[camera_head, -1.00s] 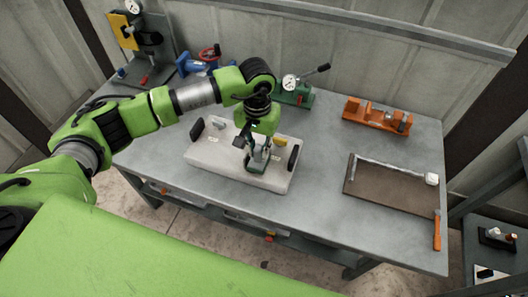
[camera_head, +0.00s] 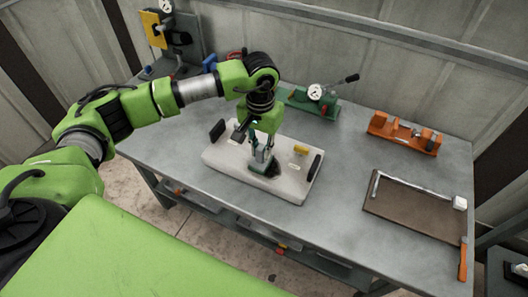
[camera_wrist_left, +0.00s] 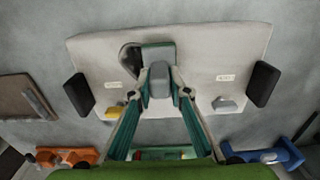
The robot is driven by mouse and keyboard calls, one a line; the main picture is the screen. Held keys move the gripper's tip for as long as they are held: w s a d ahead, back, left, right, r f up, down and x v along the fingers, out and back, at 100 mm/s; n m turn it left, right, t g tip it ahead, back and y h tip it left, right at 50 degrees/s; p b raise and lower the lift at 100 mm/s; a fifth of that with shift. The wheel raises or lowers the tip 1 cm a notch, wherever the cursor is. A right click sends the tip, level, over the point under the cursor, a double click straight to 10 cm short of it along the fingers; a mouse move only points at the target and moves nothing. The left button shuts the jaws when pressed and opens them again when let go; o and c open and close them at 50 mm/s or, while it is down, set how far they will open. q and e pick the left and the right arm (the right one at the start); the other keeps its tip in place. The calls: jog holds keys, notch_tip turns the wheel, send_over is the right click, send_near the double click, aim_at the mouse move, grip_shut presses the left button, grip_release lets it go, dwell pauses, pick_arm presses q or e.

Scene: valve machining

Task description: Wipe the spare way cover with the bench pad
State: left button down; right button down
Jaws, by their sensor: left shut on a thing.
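The spare way cover (camera_head: 222,160) is a pale, flat panel with black end pieces, lying on the bench. It also fills the middle of the left wrist view (camera_wrist_left: 215,60). My left gripper (camera_head: 262,153) points down over the middle of the cover. In the left wrist view its fingers (camera_wrist_left: 160,85) are shut on the grey grip of the bench pad (camera_wrist_left: 158,52). The pad has a dark green block and appears to rest on the cover. A dark patch (camera_wrist_left: 130,57) shows on the cover beside the pad. My right gripper is not in view.
A grey bench (camera_head: 345,165) carries everything. A green stand with a dial gauge (camera_head: 314,100) and an orange fixture (camera_head: 403,133) stand behind. A brown board (camera_head: 410,208) lies at right, with an orange-handled tool (camera_head: 463,260) near it. Bench between cover and board is clear.

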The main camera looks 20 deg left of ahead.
pick_arm(q)
jog(key=shift+s+d+f+b, duration=0.15)
jog(key=shift+d+b, duration=0.4)
jog(key=shift+d, duration=0.7)
jog(key=shift+d+f+b, duration=0.1)
jog(key=shift+d+b, duration=0.45)
jog(key=shift+d, duration=0.65)
jog(key=shift+d+r+b, duration=0.15)
jog(key=shift+d+b, duration=0.3)
jog(key=shift+d, duration=0.8)
jog(key=shift+s+a+r+b, duration=0.1)
jog(key=shift+s+a+b, duration=0.05)
jog(key=shift+s+b, duration=0.15)
jog(key=shift+a+b, duration=0.6)
jog(key=shift+a, duration=0.3)
jog(key=shift+w+a+b, duration=0.1)
jog(key=shift+a+b, duration=0.8)
jog(key=shift+a, duration=0.9)
jog(key=shift+a+b, duration=0.3)
jog(key=shift+a, duration=0.6)
jog(key=shift+f+b, duration=0.2)
jog(key=shift+b, duration=0.25)
jog(key=shift+d+b, duration=0.6)
jog(key=shift+d, duration=2)
jog(key=shift+d+r, duration=0.15)
jog(key=shift+d, duration=1)
jog(key=shift+r, duration=0.1)
